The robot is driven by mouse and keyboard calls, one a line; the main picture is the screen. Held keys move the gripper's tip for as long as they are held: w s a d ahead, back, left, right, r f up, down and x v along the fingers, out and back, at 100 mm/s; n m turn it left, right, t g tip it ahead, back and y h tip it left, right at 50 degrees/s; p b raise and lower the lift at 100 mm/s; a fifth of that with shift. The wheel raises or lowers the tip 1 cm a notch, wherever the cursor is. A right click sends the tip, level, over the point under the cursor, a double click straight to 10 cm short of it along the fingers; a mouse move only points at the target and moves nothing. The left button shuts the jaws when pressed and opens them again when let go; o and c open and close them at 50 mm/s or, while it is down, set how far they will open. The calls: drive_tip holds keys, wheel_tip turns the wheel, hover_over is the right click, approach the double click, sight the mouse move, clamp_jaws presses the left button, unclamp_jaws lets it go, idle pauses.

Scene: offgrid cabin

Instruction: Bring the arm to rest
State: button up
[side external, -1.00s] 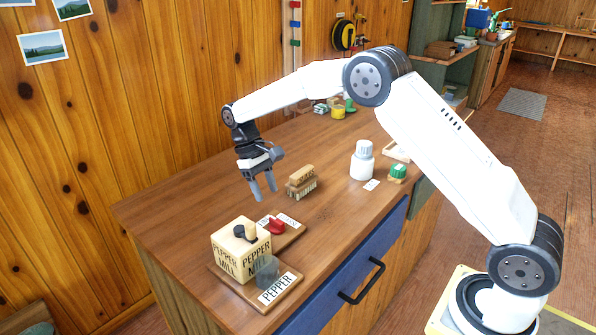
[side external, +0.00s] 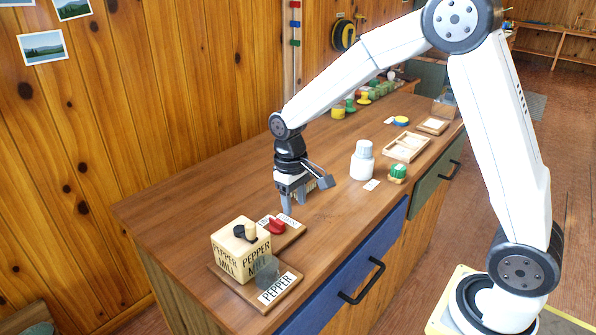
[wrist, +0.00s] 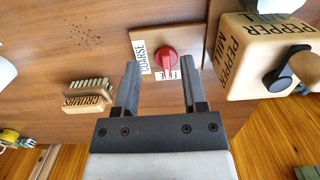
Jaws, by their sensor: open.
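My gripper (side external: 292,203) hangs pointing down over the wooden counter (side external: 190,205), with its fingers apart and nothing between them. In the wrist view the two fingers of my gripper (wrist: 159,80) are spread, and the red knob (wrist: 167,61) on its small board lies beyond their tips. In the side view the same red knob (side external: 277,226) is just below and left of the fingers. I cannot tell the exact height of the fingertips above the counter. My arm reaches from its base at the right, elbow high.
A pepper mill box (side external: 241,250) and a grey cup (side external: 266,270) stand left of my gripper. A brush marked CRUMBS (wrist: 88,96) lies beside it, mostly hidden in the side view. Dark grains (wrist: 86,36) dot the counter. A white bottle (side external: 362,162) stands to the right.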

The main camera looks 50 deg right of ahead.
drive_tip(key=s+f+t, duration=0.1)
drive_tip(key=s+t, duration=0.2)
drive_tip(key=s, duration=1)
drive_tip(key=shift+s+f+t, duration=0.2)
drive_tip(key=shift+f+t, duration=0.1)
